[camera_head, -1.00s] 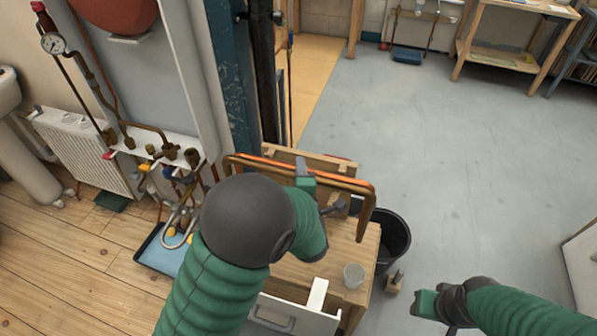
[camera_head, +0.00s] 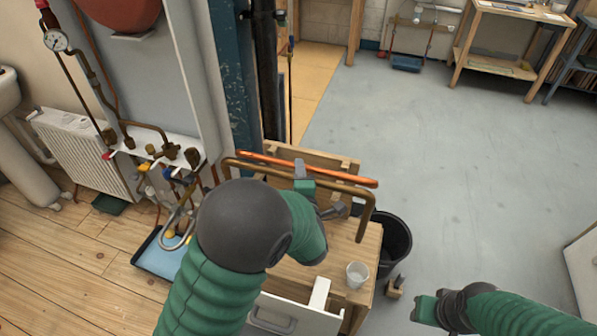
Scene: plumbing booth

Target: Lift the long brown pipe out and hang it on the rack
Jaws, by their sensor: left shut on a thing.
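The long brown pipe (camera_head: 257,170) has both ends bent downward and spans the top of the wooden bench (camera_head: 340,262). My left gripper (camera_head: 303,182) is shut on it near the middle of its straight run. A straight orange pipe (camera_head: 340,178) lies just behind it, with a narrow gap between them. My own arm hides part of the bench and what is under the pipe. My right gripper (camera_head: 424,307) is low at the right, over the floor and away from the pipe; its jaw gap is not clear. I cannot make out which fixture is the rack.
A wooden block (camera_head: 343,164) stands at the bench's back. A clear cup (camera_head: 357,274) is near its right edge, above an open drawer (camera_head: 285,318). A black bucket (camera_head: 396,242) stands beside the bench. Pipework and a blue tray (camera_head: 155,256) are at left. The grey floor at right is open.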

